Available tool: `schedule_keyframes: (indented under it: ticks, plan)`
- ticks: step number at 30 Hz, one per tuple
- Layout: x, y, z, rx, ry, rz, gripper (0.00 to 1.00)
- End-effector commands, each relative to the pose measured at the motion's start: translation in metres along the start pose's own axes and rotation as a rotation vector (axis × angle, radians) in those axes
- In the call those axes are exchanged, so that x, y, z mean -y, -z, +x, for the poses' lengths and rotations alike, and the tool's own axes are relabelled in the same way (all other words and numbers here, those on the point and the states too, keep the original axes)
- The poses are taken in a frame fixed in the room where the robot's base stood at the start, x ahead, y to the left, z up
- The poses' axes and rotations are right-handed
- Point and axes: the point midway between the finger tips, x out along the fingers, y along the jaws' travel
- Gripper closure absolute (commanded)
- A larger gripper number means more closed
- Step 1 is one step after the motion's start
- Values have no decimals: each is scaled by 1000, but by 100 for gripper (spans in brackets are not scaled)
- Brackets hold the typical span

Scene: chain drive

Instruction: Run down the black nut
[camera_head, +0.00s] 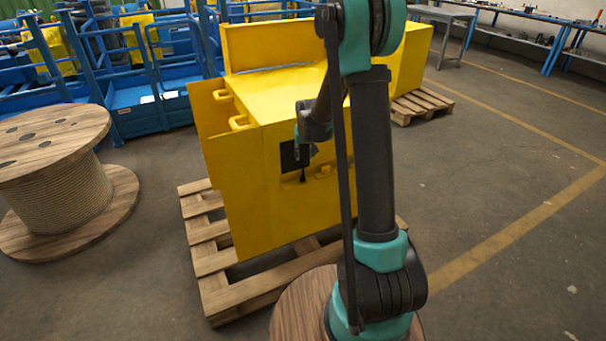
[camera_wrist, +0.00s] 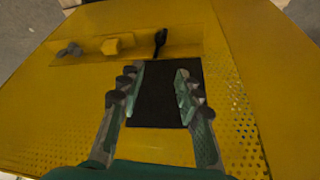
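A small dark part (camera_wrist: 160,40), which may be the black nut, sits on a ledge of the yellow machine, beyond my fingertips in the wrist view. Its thread and exact shape are too small to make out. It also shows as a dark spot in the head view (camera_head: 303,176). My gripper (camera_wrist: 160,74) is open and empty, its two fingers apart over a black square panel (camera_wrist: 158,105). The dark part lies past the gap between the fingertips, apart from them. In the head view the gripper is small and hard to separate from the dark panel.
A yellow block (camera_wrist: 117,45) and a grey part (camera_wrist: 70,51) sit left of the dark part on the same ledge. The yellow machine (camera_head: 290,215) stands on a wooden pallet (camera_head: 213,262). A wooden cable reel (camera_head: 60,185) stands at left. Floor at right is clear.

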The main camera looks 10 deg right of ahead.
Motion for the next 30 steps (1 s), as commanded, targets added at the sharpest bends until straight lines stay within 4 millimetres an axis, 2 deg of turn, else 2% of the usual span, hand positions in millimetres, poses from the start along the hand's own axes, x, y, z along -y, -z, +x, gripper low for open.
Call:
schedule_keyframes:
  ticks: [21, 30]
  plan:
    - [0, 0, 114, 0, 0, 1, 66]
    - [0, 0, 150, 0, 0, 1, 66]
